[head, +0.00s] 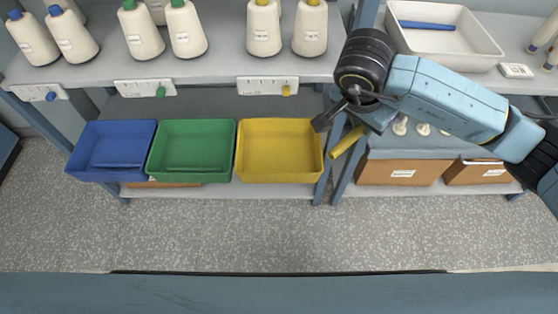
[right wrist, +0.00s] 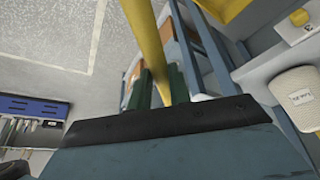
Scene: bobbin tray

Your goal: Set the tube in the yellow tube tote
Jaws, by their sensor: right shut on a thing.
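The yellow tube (head: 347,141) is held in my right gripper (head: 350,118) and hangs tilted just right of the yellow tube tote (head: 278,150). The tote stands on the lower shelf and looks empty. In the right wrist view the yellow tube (right wrist: 146,35) passes between the two fingers of the right gripper (right wrist: 163,85), which are shut on it. Part of the yellow tote (right wrist: 222,8) shows at the top of that view. My left gripper is not in view.
Thread cones line the shelf above. A shelf post (head: 338,160) stands right of the yellow tote. A white tray (head: 470,50) holds a blue tube.

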